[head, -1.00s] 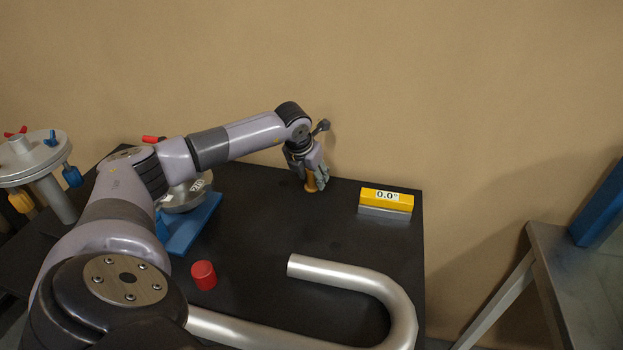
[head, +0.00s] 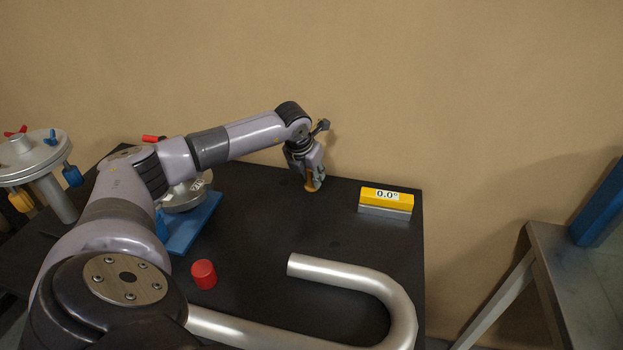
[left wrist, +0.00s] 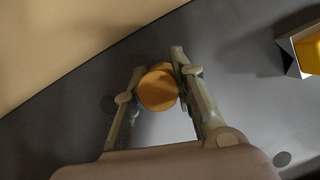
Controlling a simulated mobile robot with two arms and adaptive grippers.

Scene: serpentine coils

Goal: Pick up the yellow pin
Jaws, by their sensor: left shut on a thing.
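The yellow pin (head: 310,186) stands upright on the dark table near its far edge. It is small and partly hidden by the fingers in the head view. My left gripper (head: 313,179) points down over it with its fingers closed around it. In the left wrist view the pin's round, orange-yellow top (left wrist: 158,89) sits between the two fingertips of my left gripper (left wrist: 160,85). The pin's lower part is hidden there. My right gripper is not in view.
A yellow-topped block reading 0.0° (head: 386,201) stands right of the pin. A bent silver pipe (head: 340,272) and a red cylinder (head: 204,274) are nearer. A blue stand (head: 193,233) is at left. The dark table (head: 270,225) is clear between them.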

